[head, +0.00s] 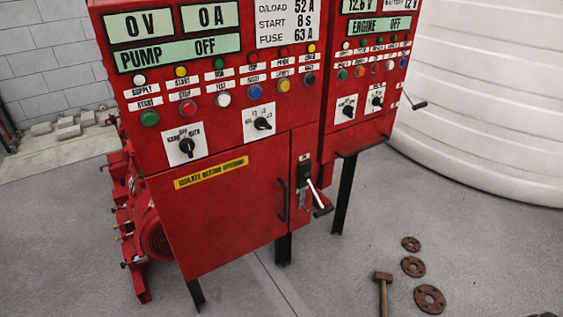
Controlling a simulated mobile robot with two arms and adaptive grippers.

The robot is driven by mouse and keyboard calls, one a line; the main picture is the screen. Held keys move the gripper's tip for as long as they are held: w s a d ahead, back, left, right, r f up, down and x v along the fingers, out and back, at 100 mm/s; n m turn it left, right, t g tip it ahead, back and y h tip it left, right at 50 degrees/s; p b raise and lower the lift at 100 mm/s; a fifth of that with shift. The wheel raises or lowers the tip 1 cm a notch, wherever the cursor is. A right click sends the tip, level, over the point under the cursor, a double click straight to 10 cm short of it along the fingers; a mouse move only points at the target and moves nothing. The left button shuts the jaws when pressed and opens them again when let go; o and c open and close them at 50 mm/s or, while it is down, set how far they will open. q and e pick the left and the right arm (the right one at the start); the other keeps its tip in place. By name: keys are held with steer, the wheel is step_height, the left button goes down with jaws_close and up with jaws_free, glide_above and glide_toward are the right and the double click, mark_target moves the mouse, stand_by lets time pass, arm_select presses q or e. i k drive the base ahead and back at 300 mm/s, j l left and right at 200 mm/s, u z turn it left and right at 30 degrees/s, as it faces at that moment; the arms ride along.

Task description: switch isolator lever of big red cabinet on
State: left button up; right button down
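The big red cabinet (222,217) fills the left and middle of the head view. Its displays read 0 V, 0 A and PUMP OFF. The isolator lever (314,194) is on the narrow panel at the cabinet's right, beside the door. Its pale shaft comes out of a black mount (304,176) and slants down to the right; a dark piece shows at its lower end. Neither of my grippers is in view, and nothing touches the lever.
A smaller red cabinet (355,130) adjoins on the right, with a side lever (413,102). A white ribbed tank (480,110) stands behind. A hammer (383,290) and rusty flanges (430,298) lie on the floor. A red pump (145,235) stands at left. Floor before the cabinet is mostly clear.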

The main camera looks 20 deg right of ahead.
mark_target(317, 198)
steer(key=z, duration=1.15)
